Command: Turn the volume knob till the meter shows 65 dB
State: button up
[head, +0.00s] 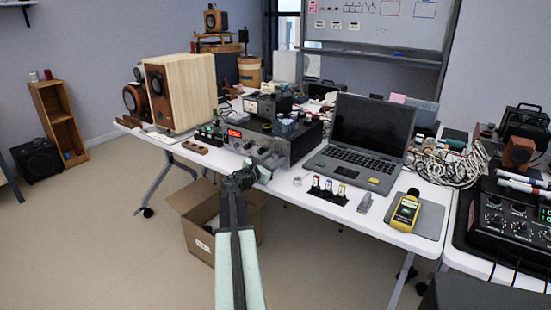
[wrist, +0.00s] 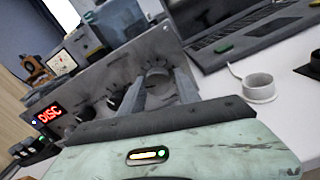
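The amplifier (head: 270,142) is a dark box with a grey front panel, standing on the white table. Its red display (wrist: 47,114) reads DISC in the wrist view. A large silver volume knob (wrist: 158,75) is at the right part of the panel. My gripper (wrist: 162,82) is at the panel, its two grey fingers spread on either side of this knob. I cannot tell whether they touch it. In the head view my gripper (head: 252,170) hides that part of the panel. The yellow sound meter (head: 406,210) lies on a grey mat; its reading is too small to read.
Smaller black knobs (wrist: 114,100) sit left of the large knob. An open laptop (head: 366,138) stands right of the amplifier, with a white ring-shaped object (wrist: 259,87) in front. A wooden speaker (head: 180,92) stands at left. A cardboard box (head: 200,215) is under the table.

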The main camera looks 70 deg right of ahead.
grip_shut()
jog(key=shift+s+f+m, duration=0.1)
jog(key=shift+s+m, duration=0.05)
jog(key=shift+m, duration=0.45)
jog(key=o, duration=0.5)
grip_release()
jog(key=shift+o, duration=0.2)
jog(key=v, duration=0.8)
